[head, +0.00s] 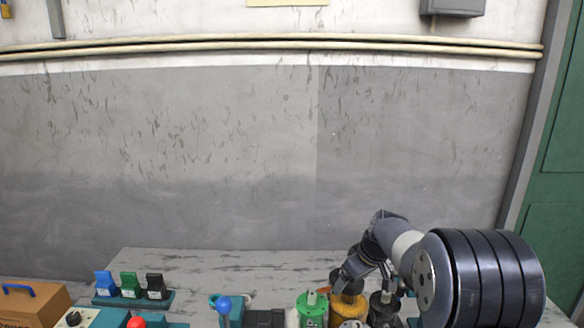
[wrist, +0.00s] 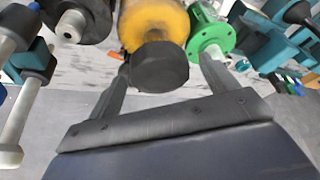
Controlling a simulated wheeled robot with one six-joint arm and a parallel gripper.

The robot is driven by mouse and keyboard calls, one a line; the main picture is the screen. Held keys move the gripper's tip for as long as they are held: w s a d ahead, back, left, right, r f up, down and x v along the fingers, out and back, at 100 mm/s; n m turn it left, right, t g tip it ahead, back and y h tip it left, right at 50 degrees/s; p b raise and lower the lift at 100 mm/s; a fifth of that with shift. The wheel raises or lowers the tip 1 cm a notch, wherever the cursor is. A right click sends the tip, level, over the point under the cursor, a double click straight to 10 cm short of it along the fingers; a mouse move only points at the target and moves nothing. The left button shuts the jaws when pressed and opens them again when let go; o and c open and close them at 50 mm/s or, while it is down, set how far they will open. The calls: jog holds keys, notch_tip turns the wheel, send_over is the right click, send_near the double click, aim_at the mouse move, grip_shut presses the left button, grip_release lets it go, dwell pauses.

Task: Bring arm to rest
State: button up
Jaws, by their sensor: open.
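My gripper (wrist: 165,62) is open in the wrist view, one finger on each side of a black round end piece (wrist: 160,72). I cannot tell whether the fingers touch it. Behind that piece is a yellow motor part (wrist: 152,24), which also shows low in the head view (head: 344,312). In the head view my arm comes in from the right and bends down to the yellow part; the fingertips are not clear there.
A dark round part (head: 383,308) stands right of the yellow one. Blue, green and black pieces (head: 130,283) sit in a teal rack at left. A brown box (head: 32,303) is far left. The table's back area (head: 240,265) is bare, with a grey wall behind.

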jog(key=shift+m+h+p, duration=0.3)
jog(key=shift+m, duration=0.5)
jog(key=shift+t, duration=0.3)
jog(key=shift+s+f, duration=0.1)
